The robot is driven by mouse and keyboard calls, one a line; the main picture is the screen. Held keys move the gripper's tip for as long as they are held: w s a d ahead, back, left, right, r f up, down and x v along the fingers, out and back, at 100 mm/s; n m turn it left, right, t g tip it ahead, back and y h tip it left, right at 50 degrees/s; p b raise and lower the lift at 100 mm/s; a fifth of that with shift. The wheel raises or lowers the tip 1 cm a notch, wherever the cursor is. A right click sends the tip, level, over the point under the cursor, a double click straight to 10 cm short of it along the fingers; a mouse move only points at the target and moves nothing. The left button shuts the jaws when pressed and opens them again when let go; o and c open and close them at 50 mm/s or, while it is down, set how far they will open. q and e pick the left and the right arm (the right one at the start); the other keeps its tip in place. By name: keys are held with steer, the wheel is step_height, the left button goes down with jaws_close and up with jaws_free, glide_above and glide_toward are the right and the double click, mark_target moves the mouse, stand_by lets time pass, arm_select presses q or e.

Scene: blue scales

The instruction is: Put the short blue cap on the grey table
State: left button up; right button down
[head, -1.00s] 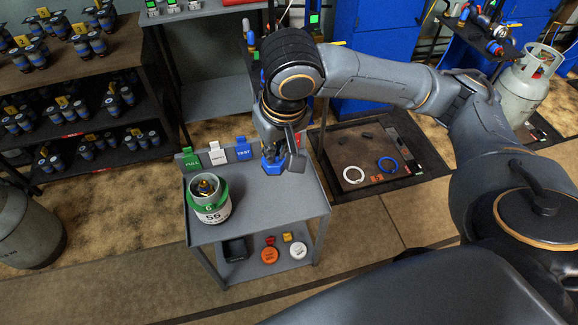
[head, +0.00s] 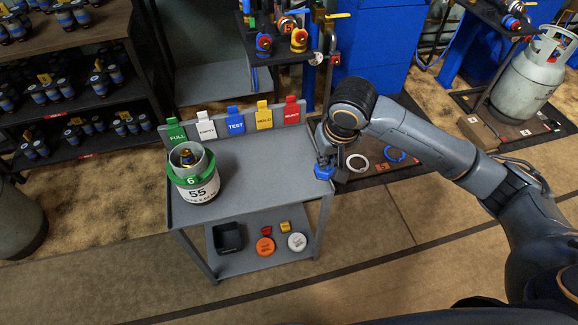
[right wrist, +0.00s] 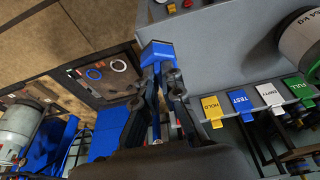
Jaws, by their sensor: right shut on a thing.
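The short blue cap (head: 323,173) is in my right gripper (head: 325,160), at the right edge of the grey table (head: 262,165) in the head view. The right wrist view shows the blue cap (right wrist: 157,52) between the fingertips (right wrist: 158,68), beside the edge of the grey tabletop (right wrist: 215,52). The fingers are shut on it. I cannot tell whether the cap touches the table. My left gripper is not in view.
The middle of the tabletop is clear. A lower shelf holds a black tray (head: 228,238) and an orange disc (head: 265,246).

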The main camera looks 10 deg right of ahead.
steer(key=w+f+b, duration=0.1)
steer(key=w+f, duration=0.1)
steer(key=w, duration=0.1)
steer(key=w+a+f, duration=0.1)
steer(key=w+f, duration=0.2)
steer(key=w+f+b, duration=0.1)
steer(key=w+f, duration=0.2)
steer(key=shift+w+a+b, duration=0.2)
steer(key=shift+a+b, duration=0.1)
steer(key=shift+b, duration=0.05)
steer(key=x, duration=0.1)
steer(key=b+x, duration=0.1)
steer(key=x, duration=0.1)
steer(key=shift+s, duration=0.25)
steer(key=shift+f, duration=0.15)
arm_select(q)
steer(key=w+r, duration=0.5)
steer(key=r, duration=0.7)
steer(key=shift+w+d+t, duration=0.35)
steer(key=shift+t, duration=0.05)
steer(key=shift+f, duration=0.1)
arm_select(e)
steer(key=shift+f, duration=0.1)
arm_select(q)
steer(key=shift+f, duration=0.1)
arm_select(e)
steer(key=c, duration=1.5)
jaws_free()
